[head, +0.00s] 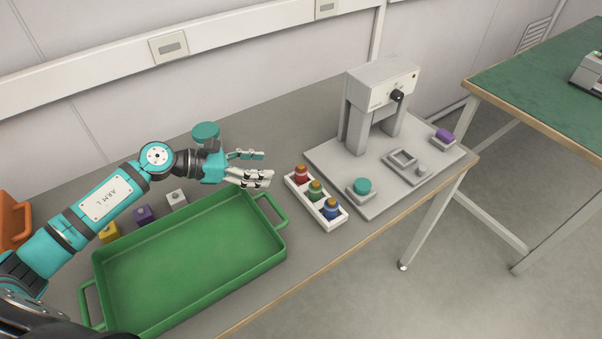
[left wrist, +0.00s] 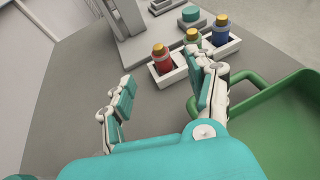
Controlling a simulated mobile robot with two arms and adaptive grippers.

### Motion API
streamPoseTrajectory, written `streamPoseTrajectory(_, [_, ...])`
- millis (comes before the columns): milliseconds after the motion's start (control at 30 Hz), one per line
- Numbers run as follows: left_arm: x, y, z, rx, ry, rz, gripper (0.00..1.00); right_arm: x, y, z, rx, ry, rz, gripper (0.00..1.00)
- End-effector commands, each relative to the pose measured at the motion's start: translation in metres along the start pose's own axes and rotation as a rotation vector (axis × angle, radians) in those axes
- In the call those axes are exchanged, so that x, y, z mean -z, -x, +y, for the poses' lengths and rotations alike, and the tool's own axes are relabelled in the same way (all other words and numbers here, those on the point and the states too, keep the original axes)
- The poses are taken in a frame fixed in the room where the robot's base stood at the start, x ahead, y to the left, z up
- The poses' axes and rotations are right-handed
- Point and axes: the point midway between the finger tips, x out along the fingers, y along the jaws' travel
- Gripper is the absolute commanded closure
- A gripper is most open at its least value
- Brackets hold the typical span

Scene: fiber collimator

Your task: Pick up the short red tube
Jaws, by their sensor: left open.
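The short red tube (head: 301,174) stands upright in the left compartment of a white rack (head: 333,221). In the left wrist view the red tube (left wrist: 162,60) has a yellow-orange top and stands ahead of the fingers, in line with the gap between them. A green tube (head: 315,190) and a blue tube (head: 331,208) stand in the same rack. My left gripper (head: 266,166) is open and empty, to the left of the red tube and apart from it. In the left wrist view the right finger of the gripper (left wrist: 160,90) partly hides the green tube. My right gripper is not in view.
A green tray (head: 190,262) with handles lies in front of my left arm. Yellow, purple and white blocks (head: 176,198) sit behind the tray. A grey press-like device (head: 380,95) on a plate stands to the right of the rack. The table behind the gripper is clear.

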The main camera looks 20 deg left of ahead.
Motion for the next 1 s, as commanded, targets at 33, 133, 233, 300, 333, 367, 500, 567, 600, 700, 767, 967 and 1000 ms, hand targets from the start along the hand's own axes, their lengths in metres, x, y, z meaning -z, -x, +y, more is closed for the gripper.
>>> streamPoseTrajectory(33, [-0.004,-0.011,0.0,0.001,0.002,-0.005,0.43,0.001,0.005,-0.001,0.002,-0.001,0.0,0.6])
streamPoseTrajectory(133, [-0.004,-0.032,0.0,0.0,0.003,-0.005,0.43,0.002,0.009,-0.004,0.004,-0.002,0.001,0.6])
streamPoseTrajectory(233, [-0.003,-0.048,0.0,0.0,0.003,-0.003,0.43,0.002,0.012,-0.005,0.007,-0.003,0.0,0.6])
streamPoseTrajectory(300, [-0.002,-0.056,0.001,-0.001,0.002,-0.002,0.43,0.002,0.013,-0.006,0.007,-0.003,0.0,0.6])
streamPoseTrajectory(333, [-0.002,-0.058,0.0,-0.001,0.002,-0.002,0.43,0.002,0.013,-0.006,0.007,-0.003,0.0,0.6])
streamPoseTrajectory(367, [-0.001,-0.06,0.0,0.0,0.002,-0.001,0.43,0.002,0.013,-0.006,0.007,-0.003,-0.001,0.6])
streamPoseTrajectory(500, [-0.001,-0.069,0.0,0.0,0.002,0.0,0.43,0.001,0.016,-0.006,0.007,-0.003,-0.003,0.6])
streamPoseTrajectory(567, [-0.003,-0.077,0.0,0.001,0.003,-0.002,0.43,0.001,0.02,-0.005,0.007,-0.003,-0.003,0.6])
streamPoseTrajectory(600, [-0.004,-0.084,0.001,0.001,0.003,-0.003,0.43,0.001,0.022,-0.005,0.007,-0.002,-0.004,0.6])
streamPoseTrajectory(700, [-0.003,-0.099,0.001,0.0,0.004,-0.002,0.43,0.001,0.025,-0.005,0.006,-0.002,-0.005,0.6])
streamPoseTrajectory(767, [-0.002,-0.107,0.001,0.0,0.003,-0.001,0.43,0.001,0.026,-0.004,0.006,-0.002,-0.005,0.6])
streamPoseTrajectory(967, [0.0,-0.115,0.002,-0.001,0.0,0.0,0.43,-0.001,0.026,0.0,0.001,0.001,-0.007,0.6])
streamPoseTrajectory(1000, [0.0,-0.115,0.002,-0.001,0.0,0.001,0.43,-0.001,0.026,0.0,0.0,0.001,-0.007,0.6])
